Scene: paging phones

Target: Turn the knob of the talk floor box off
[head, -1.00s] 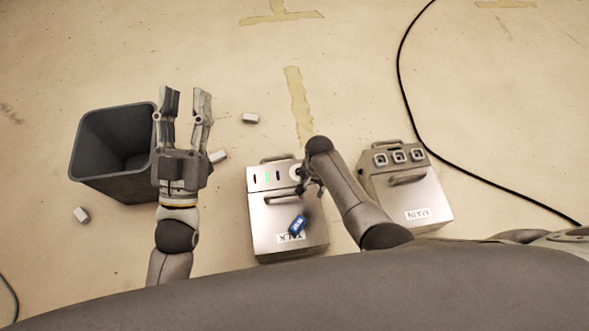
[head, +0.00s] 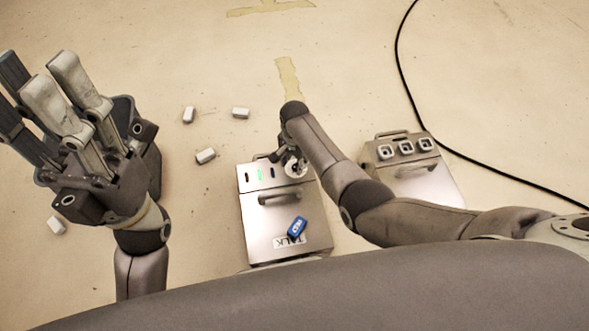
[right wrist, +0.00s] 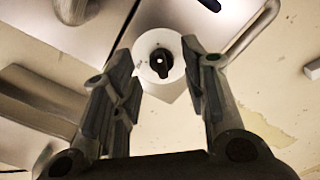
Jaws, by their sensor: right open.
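The talk floor box (head: 262,220) is a metal case with a TALK label, a handle, a green-lit slot and a round white dial (head: 297,169) on its upper panel. My right gripper (head: 285,160) is at that dial, partly hidden by my right arm. In the right wrist view, the black knob (right wrist: 161,64) on its white disc shows between and beyond the tips of the open right gripper (right wrist: 162,70); they appear apart from it. My left gripper (head: 38,75) is open and empty at the left of the head view.
Several small white blocks, one a white block (head: 206,156), lie on the floor. A black cable (head: 470,154) runs along the right.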

